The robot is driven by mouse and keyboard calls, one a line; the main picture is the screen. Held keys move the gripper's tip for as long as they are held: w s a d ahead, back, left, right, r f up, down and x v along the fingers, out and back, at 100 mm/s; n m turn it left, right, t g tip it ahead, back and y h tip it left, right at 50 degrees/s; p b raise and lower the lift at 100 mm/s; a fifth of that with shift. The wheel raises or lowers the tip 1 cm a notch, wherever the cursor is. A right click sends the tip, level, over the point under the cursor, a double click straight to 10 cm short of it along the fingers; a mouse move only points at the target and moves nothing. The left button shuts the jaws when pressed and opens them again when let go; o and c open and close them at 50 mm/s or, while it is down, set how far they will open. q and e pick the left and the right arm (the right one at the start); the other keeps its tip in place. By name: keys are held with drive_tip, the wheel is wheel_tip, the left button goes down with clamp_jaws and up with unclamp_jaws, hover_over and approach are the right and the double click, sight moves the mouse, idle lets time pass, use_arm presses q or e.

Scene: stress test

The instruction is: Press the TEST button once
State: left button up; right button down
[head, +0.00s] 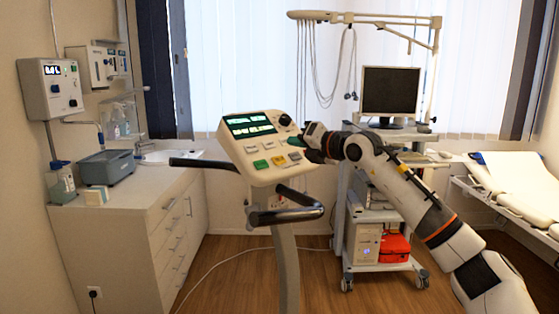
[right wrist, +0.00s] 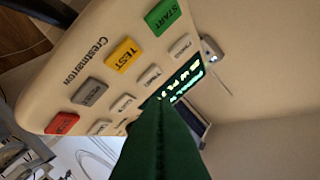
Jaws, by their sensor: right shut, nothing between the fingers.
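The yellow TEST button (right wrist: 123,55) sits on the cream console between the green START button (right wrist: 163,17) and a grey button (right wrist: 89,91). In the head view the yellow button (head: 278,160) is on the lower part of the console face. My right gripper (head: 303,142) is at the console's right side, shut and empty. In the right wrist view its green fingers (right wrist: 162,108) cover part of the console near the display, apart from the TEST button in the picture. I cannot tell whether the fingertips touch the console. My left gripper is not in view.
A red button (right wrist: 62,123) and small white buttons (right wrist: 150,75) are close by, with a lit display (head: 250,125) above. Black handlebars (head: 285,214) stick out below the console. A monitor cart (head: 390,92) stands behind my right arm. A counter (head: 135,205) is at left.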

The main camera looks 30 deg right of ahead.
drive_tip(key=s+r+p, duration=0.1)
drive_tip(key=s+r, duration=0.3)
drive_tip(key=r, duration=0.1)
drive_tip(key=shift+s+d+r, duration=0.15)
drive_tip(key=shift+d+r, duration=0.15)
idle(0.9)
